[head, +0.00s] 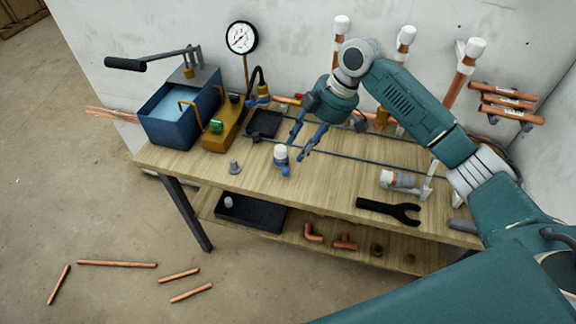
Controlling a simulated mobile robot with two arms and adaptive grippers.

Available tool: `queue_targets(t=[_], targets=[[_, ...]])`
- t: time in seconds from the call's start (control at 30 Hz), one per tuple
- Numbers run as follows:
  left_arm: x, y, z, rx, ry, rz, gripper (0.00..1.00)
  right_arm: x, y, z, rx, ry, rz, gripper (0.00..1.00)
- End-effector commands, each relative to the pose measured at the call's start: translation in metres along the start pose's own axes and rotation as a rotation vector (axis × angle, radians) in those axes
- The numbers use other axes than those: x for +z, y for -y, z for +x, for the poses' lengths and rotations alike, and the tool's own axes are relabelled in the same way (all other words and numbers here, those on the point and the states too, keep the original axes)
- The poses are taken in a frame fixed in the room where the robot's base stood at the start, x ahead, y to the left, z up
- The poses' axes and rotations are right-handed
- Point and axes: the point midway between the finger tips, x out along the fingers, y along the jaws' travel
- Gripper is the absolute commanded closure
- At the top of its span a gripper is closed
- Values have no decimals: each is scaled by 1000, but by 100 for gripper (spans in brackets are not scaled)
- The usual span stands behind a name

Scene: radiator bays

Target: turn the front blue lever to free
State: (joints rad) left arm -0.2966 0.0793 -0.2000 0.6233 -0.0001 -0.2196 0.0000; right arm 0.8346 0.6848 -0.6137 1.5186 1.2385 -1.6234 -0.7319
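A small valve with a white cap and a blue lever (284,170) stands near the front edge of the workbench. A second blue part (262,89) shows farther back, at the foot of a black curved hose by the yellow-brown pump body. My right gripper (298,150) reaches down from the right over the bench. Its two blue-grey fingers are apart, with nothing seen between them. The fingertips are just behind and right of the white-capped valve. I cannot tell whether they touch it. My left gripper is not in view.
A blue water tank (178,118) with a long pump handle stands at the bench's left end. A pressure gauge (241,38) stands behind. A black wrench (388,210) and a white-capped fitting (398,180) lie at the right. Copper pipes (118,263) lie on the floor.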

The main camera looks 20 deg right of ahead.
Motion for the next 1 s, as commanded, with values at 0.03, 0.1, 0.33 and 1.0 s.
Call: queue_targets(t=[0.03,0.1,0.33,1.0], targets=[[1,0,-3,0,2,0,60,0,2,8,-5,1,1,63],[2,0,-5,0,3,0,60,-1,2,19,-5,1,1,63],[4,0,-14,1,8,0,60,-1,2,63,-3,1,2,63],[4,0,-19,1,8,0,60,0,1,101,1,1,1,73]])
